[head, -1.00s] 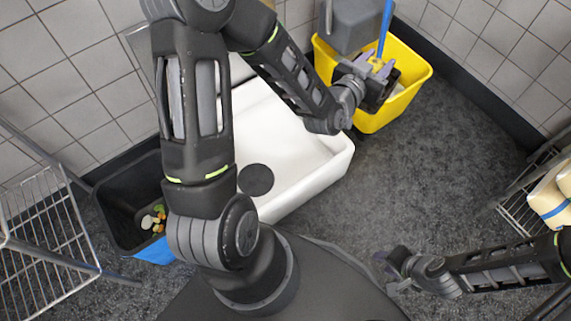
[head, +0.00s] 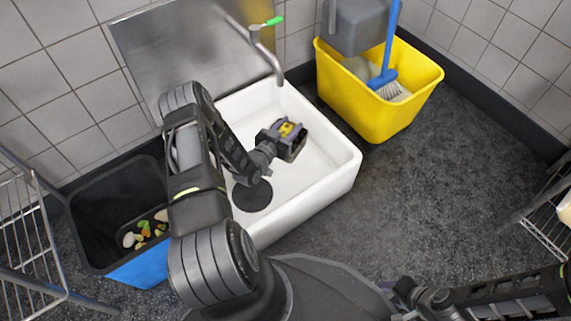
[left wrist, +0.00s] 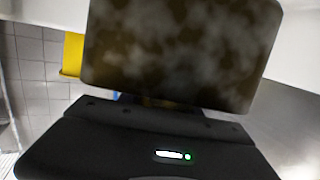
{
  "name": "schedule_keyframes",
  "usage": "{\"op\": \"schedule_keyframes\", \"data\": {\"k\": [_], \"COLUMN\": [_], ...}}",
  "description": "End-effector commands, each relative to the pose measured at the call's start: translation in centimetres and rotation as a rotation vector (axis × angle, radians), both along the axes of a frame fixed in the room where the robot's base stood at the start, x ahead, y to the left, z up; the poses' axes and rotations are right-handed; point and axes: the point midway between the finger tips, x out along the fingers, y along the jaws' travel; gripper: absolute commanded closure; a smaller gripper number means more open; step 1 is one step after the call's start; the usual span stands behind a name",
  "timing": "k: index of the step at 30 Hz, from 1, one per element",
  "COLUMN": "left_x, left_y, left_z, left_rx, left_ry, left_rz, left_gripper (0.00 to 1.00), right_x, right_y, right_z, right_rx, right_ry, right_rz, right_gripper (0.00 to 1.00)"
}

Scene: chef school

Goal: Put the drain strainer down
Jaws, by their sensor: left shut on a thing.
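My left gripper (head: 288,136) is over the white sink (head: 325,175), shut on a small yellow-and-dark block (head: 285,129). In the left wrist view this block (left wrist: 180,50) is a rounded rectangle with a mottled brown face, filling the upper middle. Its look does not clearly show a drain strainer. A flat, round, black disc (head: 252,196), perhaps the strainer or the drain, lies at the sink's left front, partly near my arm. My right gripper (head: 405,292) is low at the bottom of the head view; its fingers are too unclear to read.
A dark bin (head: 90,215) with food scraps (head: 145,235) stands left of the sink. A yellow bucket (head: 385,115) with a blue brush (head: 384,78) stands to its right. The tap (head: 270,50) rises behind the sink. Wire racks flank both sides; the floor at right is clear.

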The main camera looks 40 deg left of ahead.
Motion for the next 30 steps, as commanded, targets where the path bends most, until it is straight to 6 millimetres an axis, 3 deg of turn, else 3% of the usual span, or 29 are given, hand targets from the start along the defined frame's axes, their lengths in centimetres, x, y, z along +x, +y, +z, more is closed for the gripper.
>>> {"op": "schedule_keyframes", "data": {"k": [10, 21, 30], "left_x": [0.0, 0.0, 0.1], "left_y": [0.0, 0.0, 0.0], "left_z": [-0.4, -6.2, -6.2], "left_rx": [0.0, 0.0, 0.0], "left_ry": [0.0, 0.0, -0.001], "left_rz": [-0.003, -0.002, -0.002], "left_gripper": [1.0, 1.0, 1.0], "right_x": [0.0, 0.5, 0.5], "right_y": [0.0, -0.1, -0.1], "right_z": [-0.3, -3.0, -2.8], "right_rx": [0.0, 0.006, 0.006], "right_ry": [0.001, -0.002, -0.002], "right_rz": [0.0, -0.003, -0.003], "right_gripper": [0.64, 0.64, 0.64]}}
